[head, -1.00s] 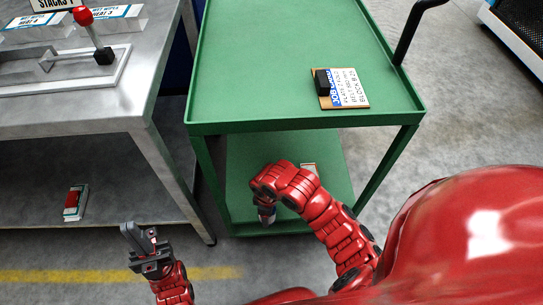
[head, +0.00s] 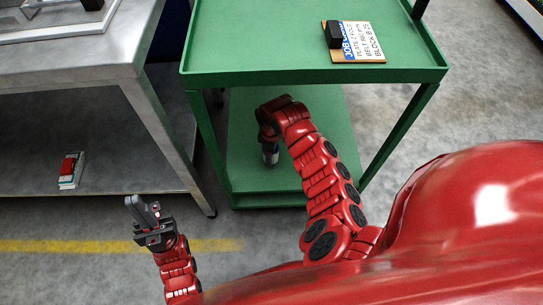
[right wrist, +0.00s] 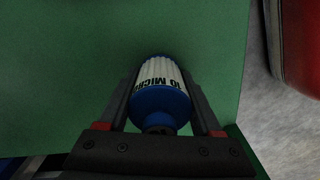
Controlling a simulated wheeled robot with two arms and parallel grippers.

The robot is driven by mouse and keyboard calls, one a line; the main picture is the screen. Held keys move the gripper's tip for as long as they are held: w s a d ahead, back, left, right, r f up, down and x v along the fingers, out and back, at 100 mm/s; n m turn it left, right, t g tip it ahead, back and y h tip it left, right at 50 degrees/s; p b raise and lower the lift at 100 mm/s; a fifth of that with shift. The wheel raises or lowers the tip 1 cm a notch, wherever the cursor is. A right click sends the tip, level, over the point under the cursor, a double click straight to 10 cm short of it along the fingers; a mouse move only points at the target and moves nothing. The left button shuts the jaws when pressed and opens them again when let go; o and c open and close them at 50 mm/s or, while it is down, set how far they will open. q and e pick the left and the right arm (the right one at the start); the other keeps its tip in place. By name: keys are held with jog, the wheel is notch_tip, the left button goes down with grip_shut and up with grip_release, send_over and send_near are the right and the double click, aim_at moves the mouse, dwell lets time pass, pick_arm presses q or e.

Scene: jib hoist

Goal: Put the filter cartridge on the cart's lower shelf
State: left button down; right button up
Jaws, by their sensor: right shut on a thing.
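The filter cartridge (right wrist: 160,90) is white and ribbed with a blue end cap and dark print. My right gripper (right wrist: 163,95) is shut on it in the right wrist view, with a finger on each side. In the head view the cartridge (head: 270,156) shows only in part below my right gripper (head: 268,140), over the cart's green lower shelf (head: 240,178). I cannot tell whether it touches the shelf. My left gripper (head: 145,212) is off to the left in front of the bench, with no object seen in it; its fingers overlap from this angle.
The cart's upper shelf (head: 250,50) hangs over the lower one and carries a job card (head: 362,45) with a black block (head: 334,35). A metal bench (head: 100,60) stands left, with a small red-and-white item (head: 70,170) on its lower shelf. Cart legs bound the opening.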

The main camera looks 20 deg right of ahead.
jog(key=shift+f, duration=0.2)
jog(key=o, duration=1.4)
